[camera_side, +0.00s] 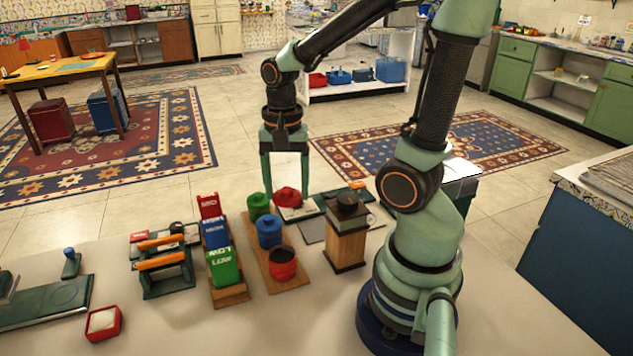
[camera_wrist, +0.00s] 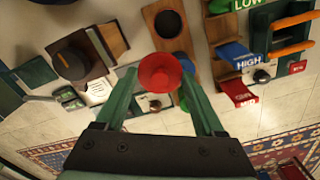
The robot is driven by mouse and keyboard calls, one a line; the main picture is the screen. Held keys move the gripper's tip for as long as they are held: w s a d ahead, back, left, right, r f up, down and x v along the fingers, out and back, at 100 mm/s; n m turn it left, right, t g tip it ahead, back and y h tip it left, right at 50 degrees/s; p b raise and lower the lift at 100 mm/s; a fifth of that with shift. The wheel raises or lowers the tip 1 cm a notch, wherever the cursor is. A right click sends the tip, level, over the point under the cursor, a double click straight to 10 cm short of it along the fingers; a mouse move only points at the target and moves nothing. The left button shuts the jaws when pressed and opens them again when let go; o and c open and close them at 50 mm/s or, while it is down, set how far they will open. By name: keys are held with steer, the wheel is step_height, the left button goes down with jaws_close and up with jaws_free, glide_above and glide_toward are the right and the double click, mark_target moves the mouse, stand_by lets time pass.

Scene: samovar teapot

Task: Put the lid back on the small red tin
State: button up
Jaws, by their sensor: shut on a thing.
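My gripper (camera_side: 287,190) is shut on the red lid (camera_side: 288,197), a round lid with a knob. In the wrist view the lid (camera_wrist: 160,72) sits between the fingertips (camera_wrist: 158,80). The small red tin (camera_side: 282,263) stands open, with a dark inside, at the near end of a wooden board (camera_side: 297,281). The lid is beyond the tin, past the far end of the board. A blue tin (camera_side: 269,232) and a green tin (camera_side: 258,206) stand behind it on the board. In the wrist view a dark round shape lies on the board (camera_wrist: 147,12); its red wall is not clear.
Red, blue and green labelled blocks (camera_side: 224,268) stand left of the board. A wooden box with a dark top (camera_side: 346,246) stands close on the right. A green rack with orange handles (camera_side: 168,282) is farther left. The table's front middle is clear.

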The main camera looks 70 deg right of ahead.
steer(key=shift+s+a+f+n, duration=0.1)
steer(key=shift+a+f+n, duration=0.25)
steer(key=shift+a+f, duration=0.8)
steer(key=shift+s+a+f+n, duration=0.15)
steer(key=shift+a+f+n, duration=0.25)
steer(key=shift+f, duration=1.4)
steer(key=shift+s+a+f+n, duration=0.1)
steer(key=shift+a+f+n, duration=0.15)
steer(key=shift+a+f, duration=0.95)
steer(key=shift+d+f, duration=0.25)
steer(key=shift+f, duration=0.15)
steer(key=o, duration=1.3)
steer(key=shift+r, duration=0.1)
step_height(320, 180, up, 7)
